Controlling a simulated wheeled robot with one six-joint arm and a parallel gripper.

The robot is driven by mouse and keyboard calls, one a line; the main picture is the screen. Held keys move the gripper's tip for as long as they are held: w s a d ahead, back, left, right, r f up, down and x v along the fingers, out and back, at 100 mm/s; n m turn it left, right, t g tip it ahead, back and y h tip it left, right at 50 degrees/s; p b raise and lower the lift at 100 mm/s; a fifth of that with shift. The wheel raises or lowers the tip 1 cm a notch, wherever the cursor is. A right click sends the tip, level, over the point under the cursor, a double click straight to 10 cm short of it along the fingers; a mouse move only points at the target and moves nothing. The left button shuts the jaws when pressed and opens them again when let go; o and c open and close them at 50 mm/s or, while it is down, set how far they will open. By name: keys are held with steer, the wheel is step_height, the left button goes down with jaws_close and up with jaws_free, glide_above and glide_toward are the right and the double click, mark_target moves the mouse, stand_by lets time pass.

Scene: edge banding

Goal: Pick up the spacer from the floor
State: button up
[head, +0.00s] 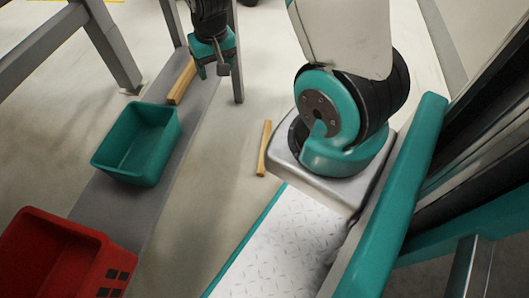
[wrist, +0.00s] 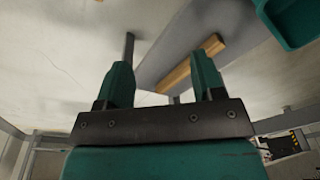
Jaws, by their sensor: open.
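A light wooden spacer (head: 264,148) lies on the floor beside the corner of my base, in the head view. A similar wooden piece (head: 182,82) lies on the grey shelf to the left; it also shows beyond the fingers in the wrist view (wrist: 180,75). My gripper (head: 222,71) hangs at the top of the head view, close to the shelf piece in the picture and well apart from the floor spacer. In the wrist view its two green fingers (wrist: 170,47) are spread with nothing held between them. I cannot make out the floor spacer in the wrist view.
A green bin (head: 119,166) and a red bin (head: 50,245) stand on the long grey shelf (head: 82,202). Grey frame legs (head: 112,45) rise at the upper left. Pale floor (head: 215,175) is clear between the shelf and my base.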

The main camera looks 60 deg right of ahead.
steer(key=s+d+f+m+g, duration=0.15)
steer(key=d+f, duration=0.25)
steer(key=f, duration=0.4)
steer(key=s+d+f+m+b, duration=0.1)
steer(key=s+d+f+m, duration=0.25)
steer(key=f, duration=0.55)
steer(key=s+d+f+m, duration=0.2)
steer(key=d+f, duration=0.3)
steer(key=f, duration=0.3)
steer(key=f+b, duration=0.2)
steer(key=f, duration=0.2)
steer(key=f+b, duration=0.2)
steer(key=f, duration=0.2)
steer(key=f+b, duration=0.3)
steer(key=f, duration=0.1)
steer(key=shift+s+a, duration=0.25)
steer(key=shift+s, duration=0.05)
steer(key=f+b, duration=0.1)
steer(key=f, duration=0.1)
steer(key=f+b, duration=0.4)
steer(key=shift+w+a, duration=0.2)
steer(key=shift+w, duration=0.1)
steer(key=c, duration=1)
steer(key=shift+r, duration=0.2)
steer(key=shift+c, duration=0.2)
